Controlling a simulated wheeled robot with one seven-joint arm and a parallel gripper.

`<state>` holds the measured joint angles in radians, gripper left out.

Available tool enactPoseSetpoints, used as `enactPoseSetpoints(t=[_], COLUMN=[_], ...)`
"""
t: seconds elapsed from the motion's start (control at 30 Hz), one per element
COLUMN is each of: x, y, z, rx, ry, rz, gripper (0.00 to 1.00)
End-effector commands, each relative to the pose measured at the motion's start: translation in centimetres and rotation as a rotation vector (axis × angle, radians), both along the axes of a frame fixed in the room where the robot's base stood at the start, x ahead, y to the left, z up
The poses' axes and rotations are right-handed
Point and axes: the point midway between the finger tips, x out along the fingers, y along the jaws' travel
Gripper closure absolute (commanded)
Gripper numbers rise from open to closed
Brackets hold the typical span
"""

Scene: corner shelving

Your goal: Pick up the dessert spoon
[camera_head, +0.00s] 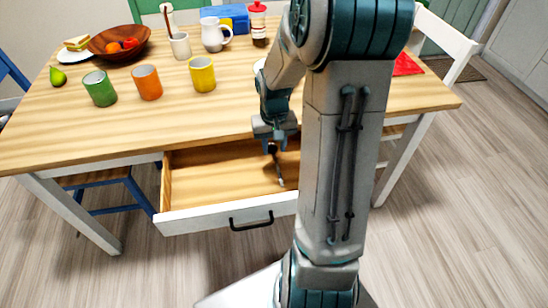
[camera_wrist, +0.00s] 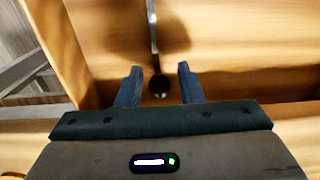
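The spoon (camera_head: 278,172) lies in the open wooden drawer (camera_head: 215,180) under the table, with its handle pointing toward the drawer front. In the wrist view the spoon (camera_wrist: 154,40) runs down from the top edge, and its dark round end (camera_wrist: 159,87) sits between my fingers. My gripper (camera_head: 273,145) is over the back part of the drawer. In the wrist view my gripper (camera_wrist: 158,80) is open, with one finger on each side of the spoon and a gap to both. I cannot tell how high the fingertips are above it.
The drawer front (camera_head: 225,215) has a black handle. The table top (camera_head: 130,125) above carries a green cup (camera_head: 100,90), an orange cup (camera_head: 147,83), a yellow cup (camera_head: 202,76) and a fruit bowl (camera_head: 105,50). The drawer's left part is empty.

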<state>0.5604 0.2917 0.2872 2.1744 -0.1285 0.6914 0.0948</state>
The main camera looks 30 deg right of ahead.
Motion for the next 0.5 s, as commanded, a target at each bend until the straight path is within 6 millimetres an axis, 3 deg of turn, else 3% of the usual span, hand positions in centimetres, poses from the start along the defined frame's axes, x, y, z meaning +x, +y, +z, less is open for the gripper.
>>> enactPoseSetpoints(t=[0.17,0.5], x=[-0.1,-0.2], y=[-0.1,-0.5], z=[-0.9,-5.5], rx=[0.001,0.001], ry=[0.001,0.001], rz=[-0.001,0.001], gripper=[0.66,0.66])
